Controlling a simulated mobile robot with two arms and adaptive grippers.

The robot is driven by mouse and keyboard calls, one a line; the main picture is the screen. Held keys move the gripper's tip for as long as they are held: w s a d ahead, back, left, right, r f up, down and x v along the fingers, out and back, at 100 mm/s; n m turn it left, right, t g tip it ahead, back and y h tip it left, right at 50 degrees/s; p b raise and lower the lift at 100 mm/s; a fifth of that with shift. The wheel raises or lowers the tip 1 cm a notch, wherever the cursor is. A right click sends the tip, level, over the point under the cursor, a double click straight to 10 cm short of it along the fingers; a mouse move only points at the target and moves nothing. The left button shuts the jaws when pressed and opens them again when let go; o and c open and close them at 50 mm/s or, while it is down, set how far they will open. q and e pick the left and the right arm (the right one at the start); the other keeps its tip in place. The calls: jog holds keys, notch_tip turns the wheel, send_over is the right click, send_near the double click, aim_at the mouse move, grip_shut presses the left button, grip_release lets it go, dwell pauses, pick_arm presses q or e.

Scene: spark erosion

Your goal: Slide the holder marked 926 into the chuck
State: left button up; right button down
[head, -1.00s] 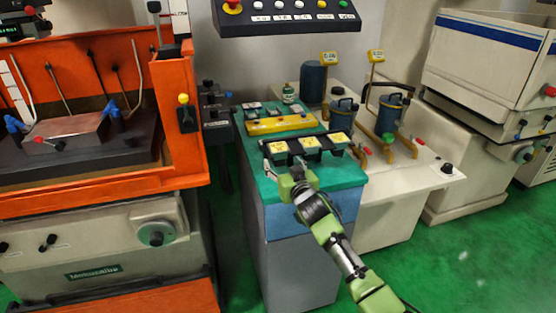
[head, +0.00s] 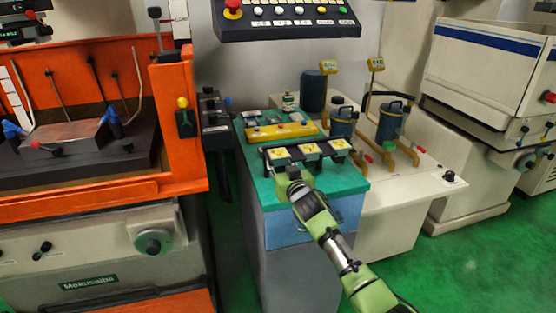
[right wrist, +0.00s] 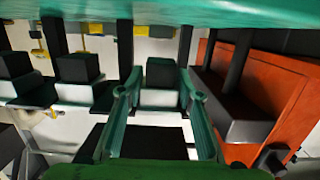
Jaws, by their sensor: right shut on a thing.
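Three dark holders with yellow labels stand in a row along the front of the green bench top (head: 345,180). The label numbers are too small to read, so I cannot tell which is 926. My right gripper (head: 288,173) is at the leftmost holder (head: 280,153); its fingertips are partly hidden. In the right wrist view the gripper's green fingers (right wrist: 155,92) stand either side of a dark block (right wrist: 160,72), shut on this holder. The middle holder (head: 310,149) and right holder (head: 338,144) are free. I cannot make out the chuck for certain. My left gripper is out of view.
A yellow bar (head: 282,131) lies behind the holders, with a small bottle (head: 288,101) beyond. Blue canisters (head: 391,121) stand on the white bench to the right. An orange machine (head: 180,90) with a workpiece block (head: 65,138) is at left. A control panel (head: 285,22) hangs above.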

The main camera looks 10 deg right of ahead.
jog(key=shift+r, duration=0.25)
dwell(0.3)
dwell(0.4)
jog(key=shift+s+p, duration=0.35)
jog(key=shift+p, duration=0.35)
jog(key=shift+s+r+p, duration=0.1)
jog(key=shift+s+p, duration=1.5)
jog(key=shift+s, duration=0.45)
jog(key=s+p, duration=0.5)
jog(key=s, duration=0.3)
jog(key=shift+d, duration=0.2)
